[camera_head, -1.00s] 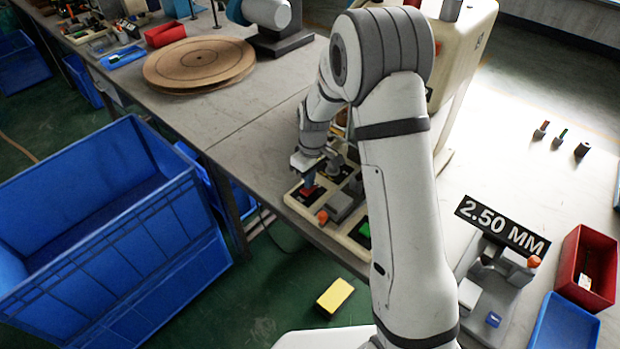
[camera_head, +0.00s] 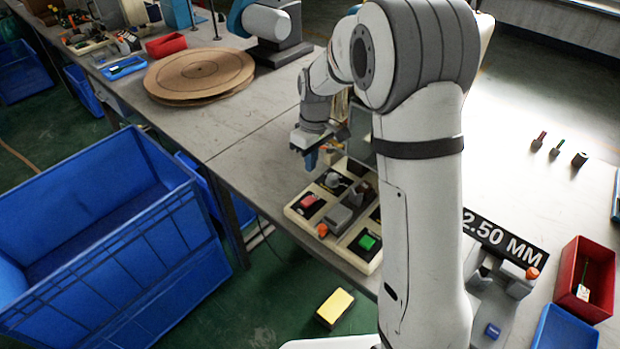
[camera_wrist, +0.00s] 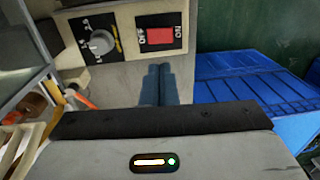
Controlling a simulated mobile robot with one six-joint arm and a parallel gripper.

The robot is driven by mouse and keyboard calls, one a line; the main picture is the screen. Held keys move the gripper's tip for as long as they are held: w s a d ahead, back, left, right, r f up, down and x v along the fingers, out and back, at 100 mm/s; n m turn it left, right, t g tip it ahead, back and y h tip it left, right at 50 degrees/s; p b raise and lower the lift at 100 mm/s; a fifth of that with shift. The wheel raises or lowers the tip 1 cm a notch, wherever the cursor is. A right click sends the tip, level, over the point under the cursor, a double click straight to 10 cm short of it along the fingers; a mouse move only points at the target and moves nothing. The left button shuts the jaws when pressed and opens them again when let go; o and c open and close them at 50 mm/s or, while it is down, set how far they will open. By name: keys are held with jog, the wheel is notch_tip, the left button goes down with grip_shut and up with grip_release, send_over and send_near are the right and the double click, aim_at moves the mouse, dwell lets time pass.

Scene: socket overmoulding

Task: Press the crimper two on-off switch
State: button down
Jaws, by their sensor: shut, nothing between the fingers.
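A cream control panel (camera_head: 345,255) sits at the table's front edge, with a red on-off switch (camera_head: 308,201) at its left side. The switch also shows in the wrist view as a red rectangle (camera_wrist: 160,36) between ON and OFF lettering. A grey dial (camera_wrist: 100,42) is beside it. My gripper (camera_head: 311,161) is above the table, behind the panel and apart from the switch. Its blue fingers (camera_wrist: 158,72) are shut together and empty, pointing towards the red switch in the wrist view. No label naming the crimper is readable, and I cannot tell the switch's position.
The panel also carries a green button (camera_head: 367,241) and an orange knob (camera_head: 322,230). My arm hides part of the machine and the 2.50 MM sign (camera_head: 505,240). Large blue crates (camera_head: 110,250) stand on the floor at left. Grey table (camera_head: 235,130) is clear left of the gripper.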

jog(key=shift+w+r, duration=0.1)
jog(key=shift+r, duration=1.15)
jog(key=s+d+r+m+t, duration=0.1)
jog(key=s+d+r+m, duration=0.1)
jog(key=s+d+r, duration=0.3)
jog(key=s+d+r+m+t, duration=0.1)
jog(key=s+r+m, duration=0.15)
jog(key=s, duration=0.35)
jog(key=s+d+m, duration=0.2)
jog(key=s, duration=0.5)
jog(key=s+d+r+m+t, duration=0.1)
jog(key=s+d+m, duration=0.1)
jog(key=s, duration=0.5)
jog(key=shift+s+d+r+h, duration=0.2)
jog(key=shift+s+d+h, duration=0.15)
jog(key=shift+s+h, duration=0.05)
jog(key=shift+m, duration=0.25)
